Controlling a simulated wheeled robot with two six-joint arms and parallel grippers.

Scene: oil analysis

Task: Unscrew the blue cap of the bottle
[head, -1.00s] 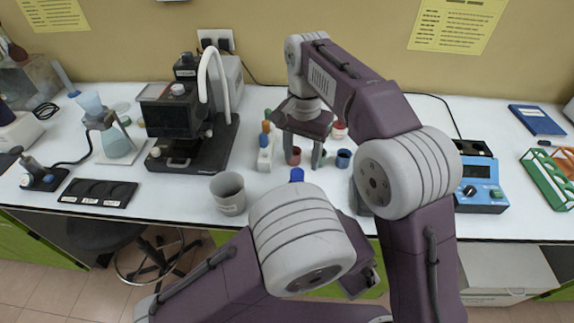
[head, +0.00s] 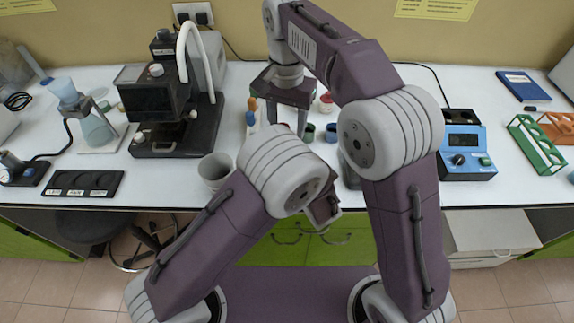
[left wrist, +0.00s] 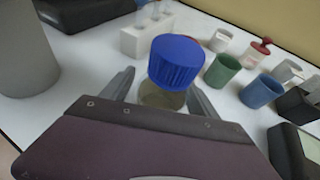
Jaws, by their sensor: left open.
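The bottle (left wrist: 158,97) stands upright with its ribbed blue cap (left wrist: 176,62) on top in the left wrist view. My left gripper (left wrist: 162,84) is open, with one finger on each side of the bottle just below the cap. I cannot tell whether the fingers touch the glass. In the head view the bottle and left fingertips are hidden behind my left arm. My right gripper (head: 287,122) points down over the bench, its two fingers apart and nothing seen between them.
A grey beaker (left wrist: 25,50) stands left of the bottle, a white rack (left wrist: 148,36) behind it. Green (left wrist: 222,70) and blue (left wrist: 261,91) cups stand to its right. A black instrument (head: 165,105) is at left, a blue meter (head: 466,163) at right.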

